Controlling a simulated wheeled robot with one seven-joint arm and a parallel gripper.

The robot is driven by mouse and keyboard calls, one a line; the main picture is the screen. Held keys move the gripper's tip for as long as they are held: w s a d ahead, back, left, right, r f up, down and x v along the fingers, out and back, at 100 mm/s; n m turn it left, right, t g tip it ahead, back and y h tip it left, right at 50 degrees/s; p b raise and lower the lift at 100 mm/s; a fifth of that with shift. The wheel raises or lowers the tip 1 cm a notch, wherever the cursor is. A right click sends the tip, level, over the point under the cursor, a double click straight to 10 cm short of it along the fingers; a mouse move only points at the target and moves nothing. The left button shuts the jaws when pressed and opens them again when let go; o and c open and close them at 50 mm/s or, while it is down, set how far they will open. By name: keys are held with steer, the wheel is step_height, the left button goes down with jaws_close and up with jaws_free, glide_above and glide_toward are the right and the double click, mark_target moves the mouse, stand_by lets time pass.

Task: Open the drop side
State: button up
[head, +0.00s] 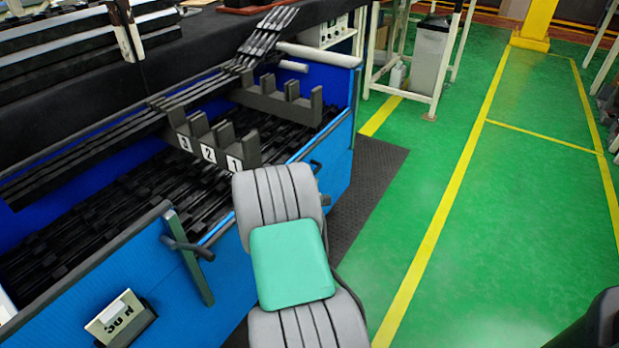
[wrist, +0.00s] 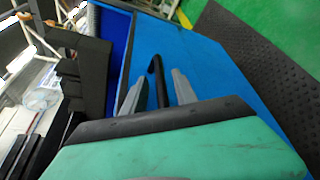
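The blue drop side (head: 185,290) forms the front wall of a blue bin and stands upright. A black bent lever (head: 187,246) sits on it beside a dark green upright bar. A second dark lever (head: 315,166) shows near the right end of the wall, partly behind my arm. In the wrist view, a black lever (wrist: 157,80) rises between the two grey fingers of my gripper (wrist: 157,90). The fingers are apart, with a gap visible on each side of the lever. In the head view my gripper is hidden behind my arm.
Black racks (head: 215,140) numbered 1, 2 and 3 stand over dark trim strips in the bin. A tilted label plate (head: 120,318) is on the front. A dark mat (head: 370,195) lies on the floor, and green floor (head: 530,190) is clear to the right.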

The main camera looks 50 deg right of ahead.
steer(key=p+v, duration=0.2)
steer(key=v, duration=0.5)
steer(key=shift+s+a, duration=0.15)
steer(key=shift+a, duration=0.2)
steer(key=shift+r, duration=0.1)
